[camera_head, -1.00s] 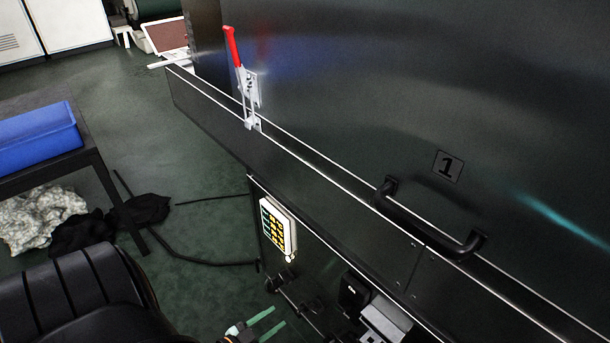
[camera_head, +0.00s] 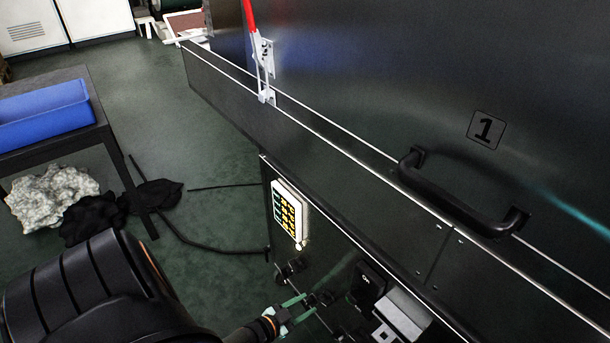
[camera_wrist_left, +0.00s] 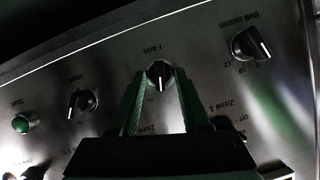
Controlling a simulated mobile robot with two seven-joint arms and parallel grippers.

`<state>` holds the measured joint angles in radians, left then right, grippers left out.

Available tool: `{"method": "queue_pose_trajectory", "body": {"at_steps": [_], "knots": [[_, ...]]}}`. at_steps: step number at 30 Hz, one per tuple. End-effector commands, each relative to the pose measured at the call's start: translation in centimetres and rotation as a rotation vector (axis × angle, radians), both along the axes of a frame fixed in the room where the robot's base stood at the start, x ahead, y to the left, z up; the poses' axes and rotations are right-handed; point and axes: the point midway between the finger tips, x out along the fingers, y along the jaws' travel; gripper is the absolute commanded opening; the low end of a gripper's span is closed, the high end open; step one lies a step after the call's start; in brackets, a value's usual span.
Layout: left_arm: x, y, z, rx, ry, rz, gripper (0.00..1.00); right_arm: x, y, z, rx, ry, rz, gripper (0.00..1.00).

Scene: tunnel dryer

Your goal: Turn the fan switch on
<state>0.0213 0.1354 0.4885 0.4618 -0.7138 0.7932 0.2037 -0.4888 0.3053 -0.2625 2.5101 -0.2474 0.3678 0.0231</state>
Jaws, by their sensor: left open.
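The fan switch (camera_wrist_left: 160,73) is a black rotary knob with a white pointer line, on a dark metal panel under an upside-down "Fans" label in the left wrist view. My left gripper (camera_wrist_left: 158,88) is open, with one green finger on each side of this knob. I cannot tell whether the fingers touch it. In the head view my left gripper (camera_head: 306,305) is at the control panel (camera_head: 340,262), low in the picture, and largely hides the fan switch. My right gripper is not in view.
More knobs flank it: one near "Belt m/min" (camera_wrist_left: 251,44) and one on the left (camera_wrist_left: 82,102). A green button (camera_wrist_left: 21,124) is at far left. A yellow-keyed keypad (camera_head: 289,213), a black door handle (camera_head: 462,198) and a red-handled latch (camera_head: 262,65) are on the dryer.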

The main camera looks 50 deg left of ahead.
Motion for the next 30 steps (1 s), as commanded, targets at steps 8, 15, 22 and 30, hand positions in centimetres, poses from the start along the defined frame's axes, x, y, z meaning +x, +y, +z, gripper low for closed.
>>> {"method": "queue_pose_trajectory", "body": {"at_steps": [8, 15, 22, 30], "knots": [[0.70, 0.05, -0.27, 0.000, 0.002, 0.000, 0.46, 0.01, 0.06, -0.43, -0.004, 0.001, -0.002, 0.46], [0.67, 0.05, -0.26, 0.000, 0.002, 0.000, 0.33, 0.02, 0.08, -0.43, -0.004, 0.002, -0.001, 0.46], [0.65, 0.05, -0.25, 0.000, 0.001, 0.000, 0.07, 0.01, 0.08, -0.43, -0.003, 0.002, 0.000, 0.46], [0.64, 0.04, -0.26, 0.001, 0.001, 0.001, 0.00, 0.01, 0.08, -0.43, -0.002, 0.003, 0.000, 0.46]]}}
